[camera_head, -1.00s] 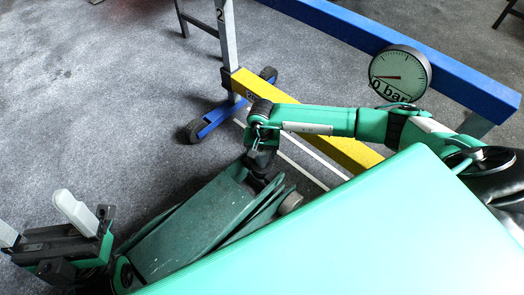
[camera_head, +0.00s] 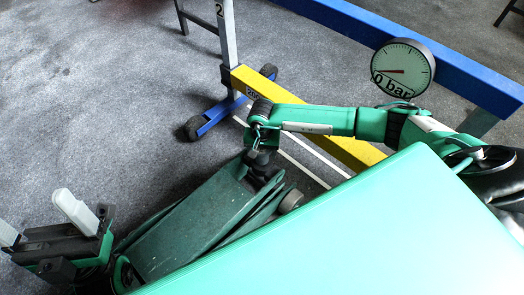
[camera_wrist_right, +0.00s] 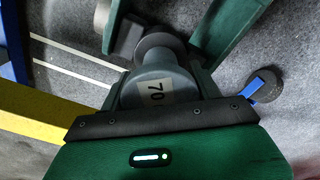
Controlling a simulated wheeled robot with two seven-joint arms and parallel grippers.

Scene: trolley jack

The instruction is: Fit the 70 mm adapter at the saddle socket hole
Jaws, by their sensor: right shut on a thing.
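The grey 70 mm adapter (camera_wrist_right: 155,88), marked "70", is in my right gripper in the right wrist view. My right gripper (camera_head: 261,163) is shut on it, at the far end of the dark green trolley jack (camera_head: 192,225). A grey round disc (camera_wrist_right: 157,40) sits just beyond the adapter, between the jack's green arms. The saddle socket hole is not visible, and I cannot tell whether the adapter is in it. My left gripper (camera_head: 42,225) is open and empty at the lower left, with its white fingers apart.
A blue-and-yellow frame on castors stands behind my right arm; its yellow beam (camera_head: 352,150) runs close by. A round gauge reading 0 bar (camera_head: 403,68) is at the upper right. A large green panel (camera_head: 350,240) hides much of the lower right. The grey floor (camera_head: 90,100) at left is clear.

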